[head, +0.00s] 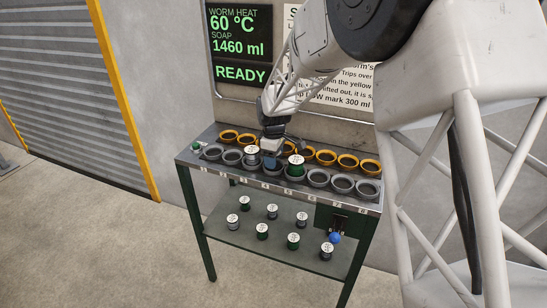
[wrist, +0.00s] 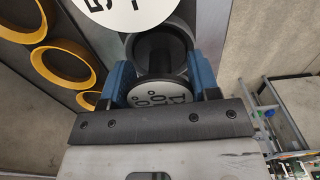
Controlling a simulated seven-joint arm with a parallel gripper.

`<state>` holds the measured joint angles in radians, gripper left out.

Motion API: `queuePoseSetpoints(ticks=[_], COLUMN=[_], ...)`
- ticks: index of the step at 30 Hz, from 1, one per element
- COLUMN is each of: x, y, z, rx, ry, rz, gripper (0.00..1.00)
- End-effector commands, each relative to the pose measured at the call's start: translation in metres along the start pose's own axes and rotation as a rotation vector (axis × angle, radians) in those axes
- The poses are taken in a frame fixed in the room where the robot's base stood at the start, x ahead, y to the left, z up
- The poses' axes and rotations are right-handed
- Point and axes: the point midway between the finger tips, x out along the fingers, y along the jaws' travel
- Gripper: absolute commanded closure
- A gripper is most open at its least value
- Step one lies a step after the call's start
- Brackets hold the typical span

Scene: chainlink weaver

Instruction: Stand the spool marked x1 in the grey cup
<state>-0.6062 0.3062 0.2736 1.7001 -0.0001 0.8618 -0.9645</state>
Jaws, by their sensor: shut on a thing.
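My gripper (head: 270,161) is over the front row of grey cups, with its blue fingers near the fourth cup from the left. In the wrist view my gripper (wrist: 160,85) is shut on a dark spool (wrist: 160,93) with a white printed label, its mark not clearly readable. The near finger hides this spool in the head view. A grey rim (wrist: 130,45) shows around its far end; I cannot tell whether it is seated. A dark spool (head: 252,156) stands just left of my gripper, and a green spool (head: 294,168) stands in the grey cup to the right.
Yellow cups (head: 347,161) line the back row. Empty grey cups (head: 342,184) lie at the right and left ends of the front row. Several spools stand on the lower shelf (head: 280,232). A panel reads READY (head: 240,72).

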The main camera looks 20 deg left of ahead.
Motion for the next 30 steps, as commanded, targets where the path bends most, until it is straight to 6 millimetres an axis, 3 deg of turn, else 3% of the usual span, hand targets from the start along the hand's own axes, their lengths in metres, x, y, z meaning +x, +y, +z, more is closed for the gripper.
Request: queuePoseSetpoints(ticks=[20, 21, 26, 30], x=[0.0069, 0.0069, 0.0069, 0.007], y=[0.0002, 0.0002, 0.0002, 0.0001], z=[-0.0001, -0.0001, -0.0001, -0.0001], rx=[0.0, 0.0, 0.0, 0.0], ry=[0.0, 0.0, 0.0, 0.0], rz=[0.0, 0.0, 0.0, 0.0], gripper=[0.75, 0.41, 0.17, 0.15])
